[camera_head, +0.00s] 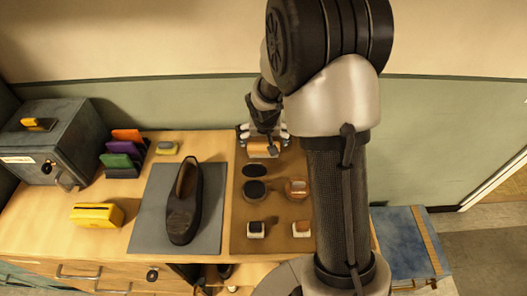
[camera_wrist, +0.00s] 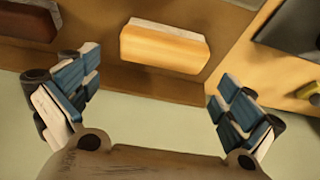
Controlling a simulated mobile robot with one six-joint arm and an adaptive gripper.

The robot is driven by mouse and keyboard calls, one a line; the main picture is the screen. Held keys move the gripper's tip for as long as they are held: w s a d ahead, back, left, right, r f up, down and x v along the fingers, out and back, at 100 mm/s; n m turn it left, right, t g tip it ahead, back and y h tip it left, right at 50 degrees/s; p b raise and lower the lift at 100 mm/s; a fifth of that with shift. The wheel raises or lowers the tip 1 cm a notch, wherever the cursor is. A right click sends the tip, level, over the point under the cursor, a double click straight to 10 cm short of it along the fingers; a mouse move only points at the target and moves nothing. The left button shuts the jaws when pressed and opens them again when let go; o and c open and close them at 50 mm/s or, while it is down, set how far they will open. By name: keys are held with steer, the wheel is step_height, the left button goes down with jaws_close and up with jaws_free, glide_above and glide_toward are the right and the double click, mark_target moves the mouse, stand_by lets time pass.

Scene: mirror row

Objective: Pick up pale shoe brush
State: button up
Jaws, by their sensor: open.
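The pale shoe brush (camera_head: 262,150) has a light wooden back and lies at the far end of the brown board (camera_head: 276,213). In the wrist view the pale brush (camera_wrist: 163,48) lies whole ahead of my fingers, its pale bristles along the upper edge. My gripper (camera_head: 265,132) is open and empty, above the far end of the board. In the wrist view my gripper (camera_wrist: 152,88) has its blue-padded fingers spread wider than the brush, which is not between them. The exact height above it is unclear.
A dark red-brown brush (camera_wrist: 30,20) lies beside the pale one. Round tins (camera_head: 255,190) and small bottles (camera_head: 256,229) stand nearer on the board. The green wall (camera_head: 440,130) rises close behind.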

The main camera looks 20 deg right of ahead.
mark_target(264, 146)
steer(key=x, duration=0.1)
steer(key=b+x, duration=0.1)
steer(key=x, duration=0.1)
steer(key=b+x, duration=0.1)
steer(key=x, duration=0.1)
steer(key=shift+s+a+f, duration=0.2)
steer(key=shift+a+f, duration=0.05)
steer(key=shift+f, duration=0.05)
steer(key=shift+r, duration=0.1)
steer(key=c, duration=0.8)
